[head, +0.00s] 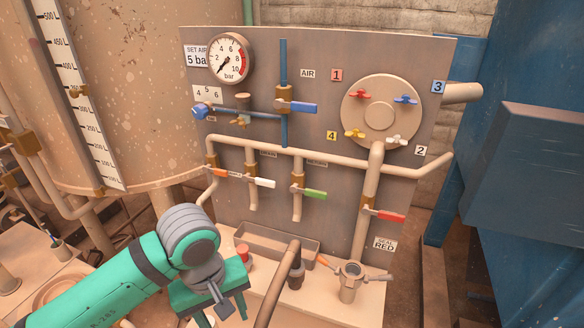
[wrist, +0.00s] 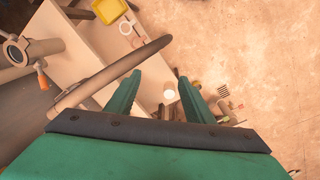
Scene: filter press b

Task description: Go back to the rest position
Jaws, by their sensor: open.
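My gripper (head: 232,304) is at the lower left of the head view, at the end of my green arm, in front of the press panel and above the bench. Its two green fingers are apart in the wrist view (wrist: 157,97), and nothing is held between them. A curved tan pipe (wrist: 120,70) passes close to the left finger in the wrist view; I cannot tell whether they touch. A small white round thing (wrist: 169,94) lies well below, seen between the fingers.
The panel (head: 330,85) carries a gauge (head: 230,58), pipes and several coloured valve handles. The curved pipe (head: 279,285) rises from the bench right of my gripper. A tan tank (head: 140,90) stands left, blue metalwork (head: 530,180) right. A yellow tray (wrist: 108,10) lies below.

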